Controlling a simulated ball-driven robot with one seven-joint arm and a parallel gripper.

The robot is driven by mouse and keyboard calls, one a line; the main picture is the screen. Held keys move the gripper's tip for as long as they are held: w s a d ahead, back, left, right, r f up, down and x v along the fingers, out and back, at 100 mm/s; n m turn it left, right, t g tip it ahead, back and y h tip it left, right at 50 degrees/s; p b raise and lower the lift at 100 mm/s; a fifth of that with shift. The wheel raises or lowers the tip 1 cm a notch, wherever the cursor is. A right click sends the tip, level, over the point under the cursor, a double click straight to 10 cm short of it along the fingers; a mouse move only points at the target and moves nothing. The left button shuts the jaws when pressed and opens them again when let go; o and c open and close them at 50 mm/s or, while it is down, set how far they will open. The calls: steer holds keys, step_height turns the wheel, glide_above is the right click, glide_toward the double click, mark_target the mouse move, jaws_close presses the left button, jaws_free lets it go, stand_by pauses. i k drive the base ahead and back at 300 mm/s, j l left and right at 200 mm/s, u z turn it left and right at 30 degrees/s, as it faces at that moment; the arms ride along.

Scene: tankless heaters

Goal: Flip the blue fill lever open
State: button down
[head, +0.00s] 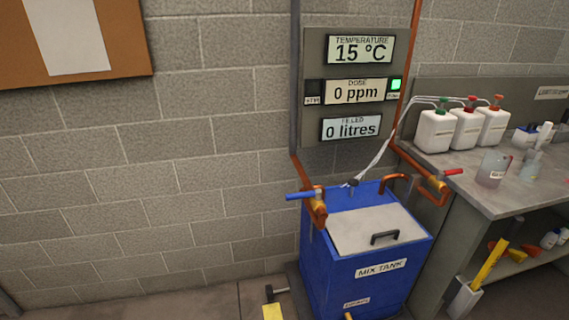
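The blue fill lever (300,195) is on a brass and copper valve (318,208) at the back left of the blue mix tank (330,268). The lever sticks out to the left, roughly level and across the pipe, which comes down the wall from above. The tank has a grey lid (365,228) with a dark handle, and the lid lies shut. The display panel (350,127) above reads 15 °C, 0 ppm and 0 litres. I cannot make out my gripper in this view.
A red lever (453,172) is on another copper pipe at the tank's right. A workbench (480,190) on the right carries several white bottles and beakers. A yellow object (272,311) is cut off at the bottom edge. The wall left of the blue lever is clear.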

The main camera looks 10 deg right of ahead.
mark_target(300, 195)
steer(key=i, duration=1)
